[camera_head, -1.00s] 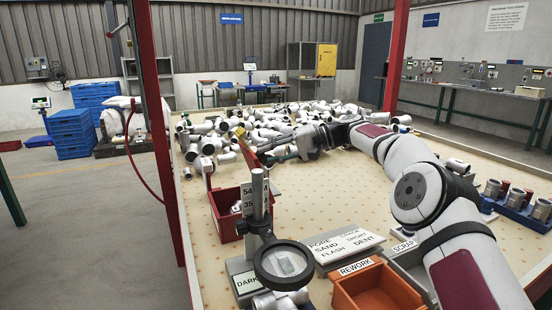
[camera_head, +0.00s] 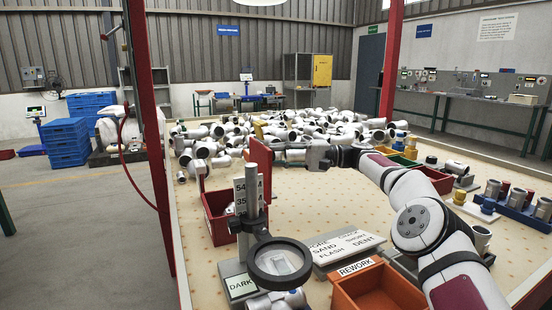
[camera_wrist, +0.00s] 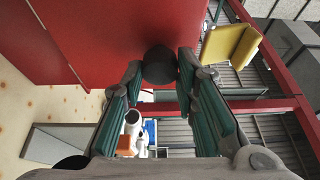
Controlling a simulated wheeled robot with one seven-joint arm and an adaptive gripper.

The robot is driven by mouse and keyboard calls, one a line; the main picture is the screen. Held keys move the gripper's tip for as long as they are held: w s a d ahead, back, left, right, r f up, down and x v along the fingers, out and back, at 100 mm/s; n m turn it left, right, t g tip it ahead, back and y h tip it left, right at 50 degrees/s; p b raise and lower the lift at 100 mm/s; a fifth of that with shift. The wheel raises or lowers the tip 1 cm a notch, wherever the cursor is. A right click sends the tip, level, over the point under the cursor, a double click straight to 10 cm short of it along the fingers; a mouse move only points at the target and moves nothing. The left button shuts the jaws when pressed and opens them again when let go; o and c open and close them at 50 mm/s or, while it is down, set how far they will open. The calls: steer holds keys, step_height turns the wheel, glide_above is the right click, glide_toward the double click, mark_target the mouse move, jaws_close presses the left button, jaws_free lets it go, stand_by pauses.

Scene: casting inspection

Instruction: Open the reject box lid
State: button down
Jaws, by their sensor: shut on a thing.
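The red reject box (camera_head: 220,228) stands on the table left of the middle, behind the magnifier, with pale castings partly visible inside. Its red lid (camera_head: 258,158) stands raised, roughly upright, on the box's far side. My gripper (camera_head: 277,158) reaches in from the right and meets the lid. In the wrist view, the red lid (camera_wrist: 110,35) fills the upper left, and my gripper (camera_wrist: 160,76) is shut on its dark round knob (camera_wrist: 159,65). The hinge is hidden.
A magnifier (camera_head: 280,262) on a post stands in front of the box. A defect label board (camera_head: 345,246) and an orange rework bin (camera_head: 375,290) lie to the right. Many castings (camera_head: 320,128) are heaped behind.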

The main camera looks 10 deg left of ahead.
stand_by(0.3)
steer(key=c, duration=1.2)
jaws_free()
steer(key=shift+c, duration=0.2)
